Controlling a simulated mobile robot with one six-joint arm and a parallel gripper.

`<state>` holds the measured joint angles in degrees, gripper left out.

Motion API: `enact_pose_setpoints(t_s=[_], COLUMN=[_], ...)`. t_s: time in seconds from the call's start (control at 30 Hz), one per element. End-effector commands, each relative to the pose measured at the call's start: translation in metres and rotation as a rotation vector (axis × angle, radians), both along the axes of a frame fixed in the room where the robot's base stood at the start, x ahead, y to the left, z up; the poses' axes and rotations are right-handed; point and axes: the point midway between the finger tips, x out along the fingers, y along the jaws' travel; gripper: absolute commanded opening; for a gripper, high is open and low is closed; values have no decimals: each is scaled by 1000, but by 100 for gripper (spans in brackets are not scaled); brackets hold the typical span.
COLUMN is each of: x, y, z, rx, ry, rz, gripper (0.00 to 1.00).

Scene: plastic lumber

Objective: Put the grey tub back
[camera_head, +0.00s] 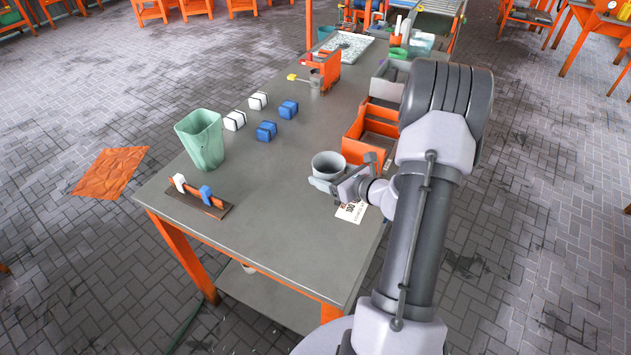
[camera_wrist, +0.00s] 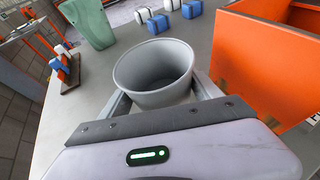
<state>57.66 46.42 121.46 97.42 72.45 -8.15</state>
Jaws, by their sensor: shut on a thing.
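The grey tub (camera_head: 328,165) is a small round open-topped cup near the right edge of the grey table. My gripper (camera_head: 325,183) is shut on it, with a finger low on its side. In the wrist view the tub (camera_wrist: 153,72) stands upright between the two fingers (camera_wrist: 160,100), and its inside looks empty. I cannot tell whether its base touches the table. A white printed card (camera_head: 351,211) lies on the table just below my gripper in the head view, partly covered by my arm.
Orange (camera_head: 372,132) and grey (camera_head: 388,82) open bins stand close beyond the tub along the right edge. A green bin (camera_head: 202,139), white and blue blocks (camera_head: 267,131) and a small rack (camera_head: 197,198) stand to the left. The table's near part (camera_head: 285,235) is clear.

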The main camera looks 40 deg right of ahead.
Motion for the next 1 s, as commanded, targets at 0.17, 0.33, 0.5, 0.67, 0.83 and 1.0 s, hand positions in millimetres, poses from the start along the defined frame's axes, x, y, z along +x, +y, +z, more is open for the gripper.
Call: enact_pose_setpoints(t_s=[0.17,0.33,0.5,0.67,0.83,1.0], x=[31,48,47,47,46,46], y=[6,9,9,9,9,9], z=[-4,-17,-43,-39,-43,-42], rx=[-2,1,0,-1,-1,-1], ry=[0,1,1,0,0,0], rz=[2,0,0,0,0,0], gripper=[26,26,26,26,79,95])
